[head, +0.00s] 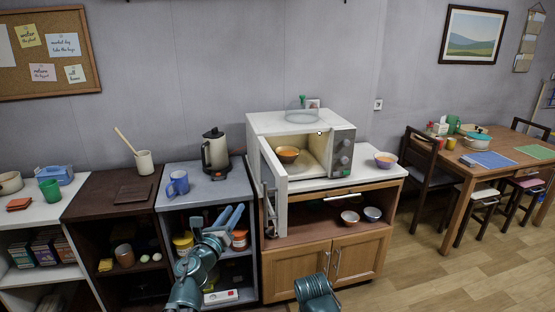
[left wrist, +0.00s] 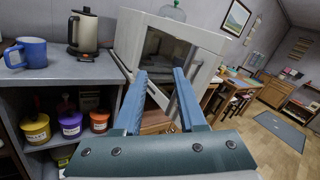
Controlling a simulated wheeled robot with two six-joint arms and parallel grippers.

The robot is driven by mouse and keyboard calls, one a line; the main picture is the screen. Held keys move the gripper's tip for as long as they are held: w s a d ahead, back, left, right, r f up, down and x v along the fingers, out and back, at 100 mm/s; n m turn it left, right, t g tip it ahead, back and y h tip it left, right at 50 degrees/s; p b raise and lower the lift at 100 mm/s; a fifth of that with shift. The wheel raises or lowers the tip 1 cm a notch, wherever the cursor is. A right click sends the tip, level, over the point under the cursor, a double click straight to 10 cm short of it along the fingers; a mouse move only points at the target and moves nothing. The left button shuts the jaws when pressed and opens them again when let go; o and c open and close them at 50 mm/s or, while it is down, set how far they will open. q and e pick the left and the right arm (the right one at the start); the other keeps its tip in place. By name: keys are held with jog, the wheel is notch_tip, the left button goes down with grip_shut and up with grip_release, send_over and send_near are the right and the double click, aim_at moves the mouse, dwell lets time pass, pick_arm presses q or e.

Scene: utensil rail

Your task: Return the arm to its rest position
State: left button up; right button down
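My left gripper (head: 229,217) is in front of the shelf unit, left of the open microwave door. It also shows in the left wrist view (left wrist: 160,85), with its two blue fingers apart and nothing between them. A dark teal part of my own body (head: 316,295) shows at the bottom of the head view, with no fingers visible on it. The white microwave (head: 290,123) stands on the wooden cabinet, and its door (head: 273,183) hangs wide open. A bowl with orange contents (head: 288,155) sits inside it.
A kettle (head: 215,152) and a blue mug (head: 178,183) stand on the grey shelf top, with jars below. Two bowls sit on the cabinet shelf. The floor at right (head: 420,280) is clear.

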pick_arm(q)
jog(key=s+f+n+g+y+p, duration=0.45)
jog(key=f+n+g+y, duration=0.45)
jog(key=n, duration=1.4)
jog(key=s+d+f+n+g+h+p, duration=0.1)
jog(key=s+d+f+n+g+h, duration=0.1)
jog(key=s+d, duration=0.4)
jog(key=s+d+f+n+g+h+p, duration=0.1)
jog(key=s+d+f+n+g, duration=0.4)
jog(key=s, duration=0.8)
jog(key=d+g, duration=0.1)
jog(key=g, duration=0.1)
jog(key=shift+s+d+g+h, duration=0.2)
jog(key=shift+g+h, duration=0.1)
jog(key=shift+h, duration=0.1)
